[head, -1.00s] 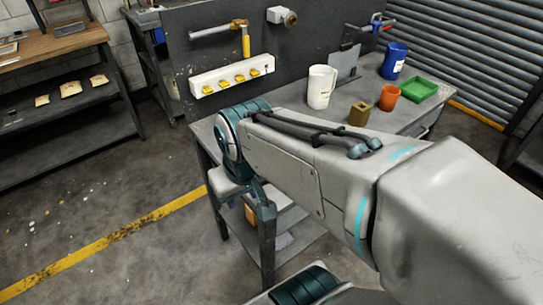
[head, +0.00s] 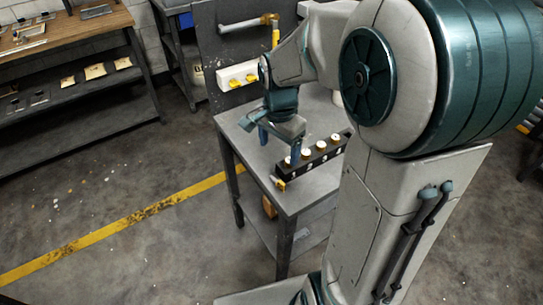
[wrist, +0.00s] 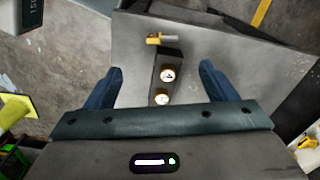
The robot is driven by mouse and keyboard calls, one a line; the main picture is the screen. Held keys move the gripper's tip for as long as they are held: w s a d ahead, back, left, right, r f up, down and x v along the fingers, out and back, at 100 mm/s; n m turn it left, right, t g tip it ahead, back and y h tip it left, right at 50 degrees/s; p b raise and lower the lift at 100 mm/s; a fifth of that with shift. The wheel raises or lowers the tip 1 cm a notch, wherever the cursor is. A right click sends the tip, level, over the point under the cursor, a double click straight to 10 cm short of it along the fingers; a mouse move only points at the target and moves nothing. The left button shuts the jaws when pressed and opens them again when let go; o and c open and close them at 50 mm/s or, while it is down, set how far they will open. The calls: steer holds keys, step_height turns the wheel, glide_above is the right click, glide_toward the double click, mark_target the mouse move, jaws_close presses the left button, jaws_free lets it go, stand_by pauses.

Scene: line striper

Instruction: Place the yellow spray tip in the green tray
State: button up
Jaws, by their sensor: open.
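A yellow spray tip (head: 280,183) lies on the grey bench near its front edge, by the near end of a black block. The wrist view shows it as a yellow piece (wrist: 153,39) with a grey stem, beyond my fingertips. My gripper (head: 276,142) is open and empty above the bench, pointing down by the block; in the wrist view its blue fingers (wrist: 161,78) stand wide apart, to either side of the block. The green tray does not show in the head view, where my arm covers the right of the bench. A green patch at the wrist view's lower left is unclear.
The black block (head: 322,156) carries a row of round white-and-gold caps close to my fingers. A white rack (head: 238,76) with yellow tips hangs on the dark back panel. Bare bench (head: 240,135) shows left of my gripper. A shelf (head: 85,85) stands far left.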

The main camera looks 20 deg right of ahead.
steer(key=m, duration=0.1)
glide_above(278, 182)
steer(key=w, duration=0.1)
step_height(278, 182, down, 9)
steer(key=shift+f, duration=0.1)
steer(key=shift+s+f+p, duration=0.1)
steer(key=shift+f+p, duration=0.6)
steer(key=shift+f, duration=1.85)
steer(key=c, duration=1.1)
